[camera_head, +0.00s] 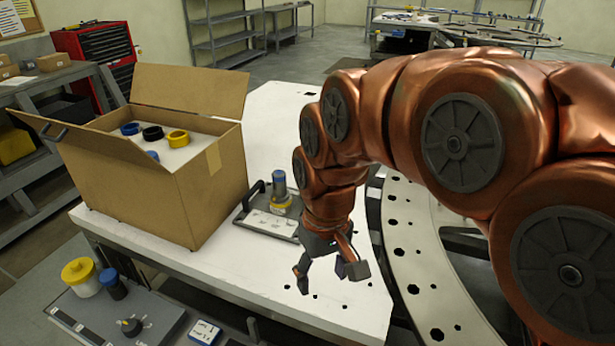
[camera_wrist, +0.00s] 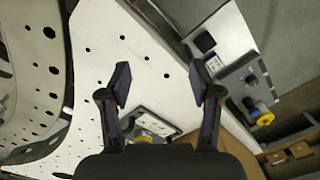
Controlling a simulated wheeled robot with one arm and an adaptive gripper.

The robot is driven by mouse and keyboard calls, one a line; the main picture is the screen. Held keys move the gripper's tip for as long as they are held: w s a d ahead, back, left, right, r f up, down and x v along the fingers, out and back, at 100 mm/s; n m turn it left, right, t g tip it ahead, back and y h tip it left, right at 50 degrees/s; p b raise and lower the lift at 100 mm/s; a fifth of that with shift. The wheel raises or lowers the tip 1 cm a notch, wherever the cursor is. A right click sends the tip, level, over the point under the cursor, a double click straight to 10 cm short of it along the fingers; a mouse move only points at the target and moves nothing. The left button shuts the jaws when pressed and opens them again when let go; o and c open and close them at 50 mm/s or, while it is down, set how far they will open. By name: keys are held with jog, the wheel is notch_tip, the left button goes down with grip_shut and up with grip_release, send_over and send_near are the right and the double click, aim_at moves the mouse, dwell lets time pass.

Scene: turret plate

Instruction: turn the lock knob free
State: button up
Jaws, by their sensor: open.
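A small black knob (camera_head: 131,326) stands on a grey panel (camera_head: 160,312) at the lower left, below the white table's front edge. I cannot tell for certain that it is the lock knob. The same panel shows at the right in the wrist view (camera_wrist: 232,84). My gripper (camera_head: 330,277) points down over the front part of the white table, right of the panel and apart from it. Its two fingers are spread with nothing between them; in the wrist view the open fingers (camera_wrist: 163,86) have the perforated white tabletop behind them.
An open cardboard box (camera_head: 160,190) with several coloured rings stands on the white table (camera_head: 190,262). A handled plate (camera_head: 250,222) bears a yellow-and-blue cylinder (camera_head: 280,192). A yellow-capped jar (camera_head: 82,278) and a blue-capped one (camera_head: 113,284) stand behind the knob. A curved perforated plate (camera_head: 415,270) lies right.

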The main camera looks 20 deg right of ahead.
jog(key=w+d+t+b, duration=0.1)
jog(key=w+d+b, duration=0.1)
jog(key=w, duration=0.9)
jog(key=w+d+t+b, duration=0.1)
jog(key=w+d+b, duration=0.1)
jog(key=w, duration=0.8)
jog(key=w+d+f+t+b, duration=0.1)
jog(key=w+d+b, duration=0.1)
jog(key=w+d, duration=0.45)
jog(key=w+d+t+b, duration=0.2)
jog(key=w+d, duration=0.2)
jog(key=w, duration=0.6)
jog(key=shift+m, duration=0.4)
jog(key=shift+s+p+x, duration=0.15)
jog(key=shift+p+x, duration=0.5)
jog(key=shift+x, duration=1.3)
jog(key=shift+s+p+x, duration=0.2)
jog(key=shift+p+x, duration=0.4)
jog(key=shift+x, duration=1.4)
jog(key=shift+f, duration=0.15)
jog(key=c, duration=1.1)
